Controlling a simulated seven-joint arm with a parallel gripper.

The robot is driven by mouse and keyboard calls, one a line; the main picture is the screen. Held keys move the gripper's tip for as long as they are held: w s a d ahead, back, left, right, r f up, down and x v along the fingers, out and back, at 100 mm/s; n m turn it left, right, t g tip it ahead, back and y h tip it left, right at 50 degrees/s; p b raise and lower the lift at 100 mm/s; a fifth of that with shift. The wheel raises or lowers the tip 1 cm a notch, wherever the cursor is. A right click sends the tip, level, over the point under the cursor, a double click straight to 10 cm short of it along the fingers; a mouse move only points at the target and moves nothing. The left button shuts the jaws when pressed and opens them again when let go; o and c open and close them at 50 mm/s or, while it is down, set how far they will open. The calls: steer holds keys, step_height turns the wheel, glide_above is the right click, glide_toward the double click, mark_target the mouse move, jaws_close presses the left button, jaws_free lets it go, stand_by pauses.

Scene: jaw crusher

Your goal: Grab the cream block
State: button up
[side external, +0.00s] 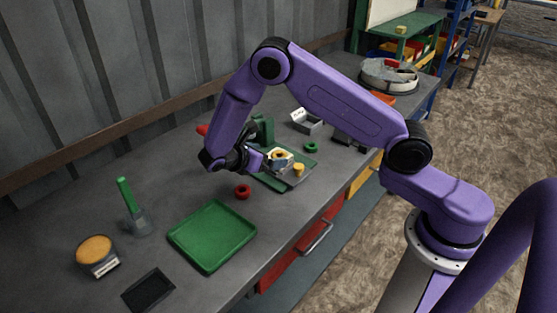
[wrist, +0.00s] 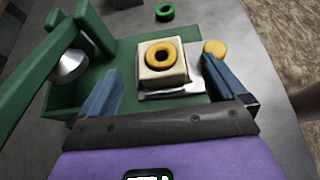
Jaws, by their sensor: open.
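The cream block (wrist: 151,73) sits on a metal plate of the green jaw crusher, with a yellow ring (wrist: 160,55) on its top. In the side view the yellow ring (side external: 279,156) shows, and the block is partly hidden by my gripper. My gripper (wrist: 168,92) is open, with one blue-grey finger to the left and one to the right of the block's near side. The block lies just ahead of the fingertips in the wrist view. Nothing is held. I cannot tell whether a finger touches the block.
The crusher's green arm with a silver knob (wrist: 70,66) stands close left of my fingers. A yellow cylinder (side external: 298,169) is at the right. A red ring (side external: 242,191), a green ring (side external: 310,147) and a green tray (side external: 212,235) lie on the grey bench.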

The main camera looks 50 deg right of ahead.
mark_target(279, 154)
steer(key=x, duration=0.4)
steer(key=shift+c, duration=0.3)
steer(key=c, duration=1.2)
steer(key=shift+r, duration=0.15)
